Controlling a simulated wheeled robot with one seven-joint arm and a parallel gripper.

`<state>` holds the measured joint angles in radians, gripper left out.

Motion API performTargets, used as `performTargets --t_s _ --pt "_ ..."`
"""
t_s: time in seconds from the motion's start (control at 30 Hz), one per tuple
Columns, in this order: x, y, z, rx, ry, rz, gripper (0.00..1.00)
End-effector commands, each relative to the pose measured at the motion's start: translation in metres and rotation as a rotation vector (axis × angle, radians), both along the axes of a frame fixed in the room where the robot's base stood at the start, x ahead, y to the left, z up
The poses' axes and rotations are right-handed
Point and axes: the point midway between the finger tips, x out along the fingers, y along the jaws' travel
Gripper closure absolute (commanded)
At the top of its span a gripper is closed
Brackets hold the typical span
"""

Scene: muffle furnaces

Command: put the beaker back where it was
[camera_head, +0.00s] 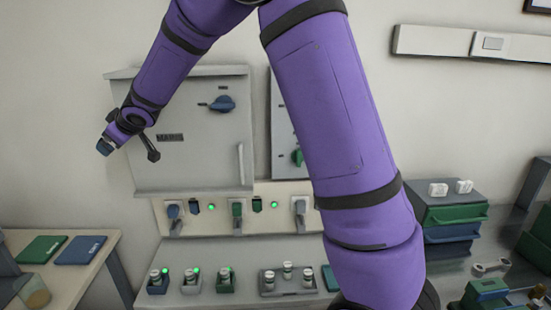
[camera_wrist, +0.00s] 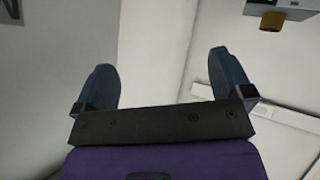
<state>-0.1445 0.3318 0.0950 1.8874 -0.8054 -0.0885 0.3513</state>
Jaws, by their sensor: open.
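A clear beaker-like vessel with tan contents (camera_head: 35,292) stands at the lower left edge of the head view, partly cut off by the frame. No beaker shows in the wrist view.
The left grey furnace (camera_head: 190,130) has a blue knob; the second furnace (camera_head: 283,120) is mostly hidden by my arm. Switches and small bottles in holders (camera_head: 190,280) stand below. Blue and green books (camera_head: 80,250) lie on the left table. Drawers (camera_head: 450,215) stand right.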

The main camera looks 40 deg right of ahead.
Motion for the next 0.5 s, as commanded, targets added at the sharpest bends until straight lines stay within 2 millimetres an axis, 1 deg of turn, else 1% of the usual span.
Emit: performTargets --t_s 0.03,0.1,0.17,0.2,0.27,0.3,0.37,0.4,0.47,0.5 --pt "-0.016 -0.015 0.018 -0.010 0.003 -0.043 0.02" --pt "-0.037 -0.035 0.035 -0.020 0.018 -0.105 0.02" --pt "-0.056 -0.052 0.047 -0.029 0.035 -0.156 0.02" --pt "-0.070 -0.062 0.055 -0.032 0.047 -0.190 0.02" --pt "-0.092 -0.078 0.065 -0.037 0.067 -0.236 0.02" --pt "-0.107 -0.087 0.072 -0.037 0.081 -0.268 0.02" --pt "-0.130 -0.100 0.079 -0.037 0.104 -0.311 0.02" --pt "-0.146 -0.109 0.084 -0.035 0.121 -0.339 0.02" --pt "-0.171 -0.121 0.089 -0.031 0.149 -0.380 0.02" --pt "-0.188 -0.128 0.092 -0.027 0.167 -0.404 0.02"
